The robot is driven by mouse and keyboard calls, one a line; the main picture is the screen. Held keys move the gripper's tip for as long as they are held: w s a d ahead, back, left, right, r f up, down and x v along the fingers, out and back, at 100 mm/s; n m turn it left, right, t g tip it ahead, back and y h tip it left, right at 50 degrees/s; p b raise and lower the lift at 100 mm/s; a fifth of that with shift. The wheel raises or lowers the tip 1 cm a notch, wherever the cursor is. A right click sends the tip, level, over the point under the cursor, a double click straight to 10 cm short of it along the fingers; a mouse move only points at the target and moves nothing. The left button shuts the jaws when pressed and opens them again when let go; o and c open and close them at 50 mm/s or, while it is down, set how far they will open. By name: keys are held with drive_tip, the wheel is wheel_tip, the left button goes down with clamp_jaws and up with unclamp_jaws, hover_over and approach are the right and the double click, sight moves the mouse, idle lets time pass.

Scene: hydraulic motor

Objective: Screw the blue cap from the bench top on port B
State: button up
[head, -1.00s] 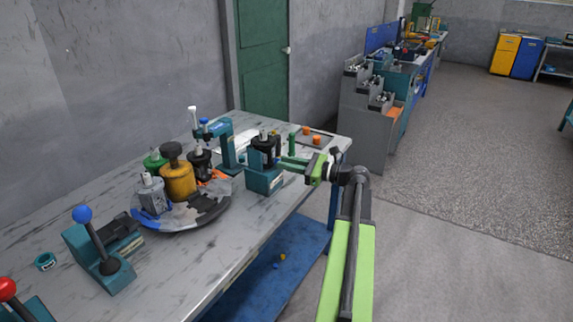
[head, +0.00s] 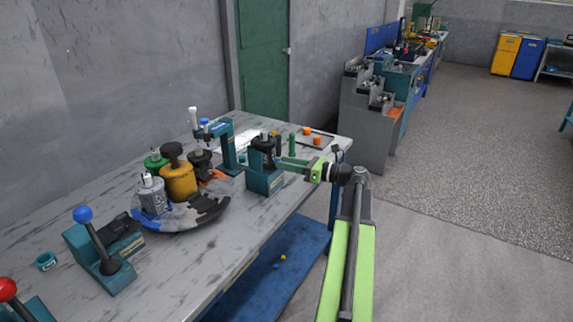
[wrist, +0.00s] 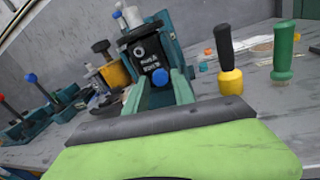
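The black motor (wrist: 147,50) sits in a teal fixture (head: 264,181) near the right end of the bench; the motor also shows in the head view (head: 262,156). White marks on its face are too small to read. The blue cap (wrist: 160,76) is at the lower part of this face, in front of a port I cannot see. My gripper (wrist: 160,88) points at the motor, with one teal finger on each side of the cap. A gap shows between the fingers and the cap, so it looks open. In the head view my gripper (head: 282,163) is just right of the motor.
A black-and-yellow screwdriver (wrist: 229,65) and a green-handled tool (wrist: 285,50) stand right of my gripper. A round tray (head: 185,222) with several parts and a blue-knobbed lever (head: 95,245) are on the left of the bench (head: 180,275). Orange pieces (head: 317,140) lie at the back right.

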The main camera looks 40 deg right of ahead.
drive_tip(key=n, duration=1)
drive_tip(key=shift+d+f, duration=0.1)
idle(0.4)
clamp_jaws()
unclamp_jaws()
